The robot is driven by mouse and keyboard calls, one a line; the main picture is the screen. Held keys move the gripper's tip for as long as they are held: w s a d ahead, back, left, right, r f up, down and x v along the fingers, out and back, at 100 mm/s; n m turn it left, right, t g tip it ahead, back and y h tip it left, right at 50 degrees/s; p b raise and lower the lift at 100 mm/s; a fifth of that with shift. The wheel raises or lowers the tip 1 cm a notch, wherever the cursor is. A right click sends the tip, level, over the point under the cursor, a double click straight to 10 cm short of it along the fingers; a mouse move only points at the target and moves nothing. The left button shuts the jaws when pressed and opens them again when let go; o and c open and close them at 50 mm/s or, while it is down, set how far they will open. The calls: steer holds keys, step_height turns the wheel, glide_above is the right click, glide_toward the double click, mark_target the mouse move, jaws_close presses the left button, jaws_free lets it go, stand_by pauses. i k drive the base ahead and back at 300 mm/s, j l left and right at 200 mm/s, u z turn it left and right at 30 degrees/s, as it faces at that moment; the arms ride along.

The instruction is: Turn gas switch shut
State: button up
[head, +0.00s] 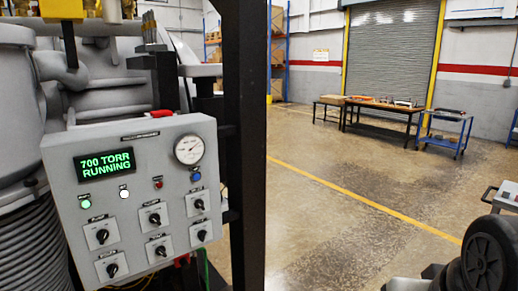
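A grey control panel (140,190) stands at the left on the furnace. Its lower half carries several black rotary switches on pale square plates, in two rows: upper left (102,236), upper middle (154,218), upper right (199,204), lower left (112,269), lower middle (160,250) and lower right (202,235). Their labels are too small to read, so I cannot tell which is the gas switch or how it is set. The green display (105,163) reads "700 TORR RUNNING". My gripper is not in view.
A round gauge (189,150) and small coloured buttons sit above the switches. A black upright post (246,150) stands right of the panel. Open concrete floor (350,190) lies beyond, with a workbench (385,108) and blue cart (447,128) at the back. A black wheel-like shape (487,262) shows lower right.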

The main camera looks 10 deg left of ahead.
mark_target(202, 235)
steer(key=u, duration=1.25)
steer(key=i+j+u, duration=0.1)
steer(key=i+u, duration=0.25)
steer(key=i, duration=0.4)
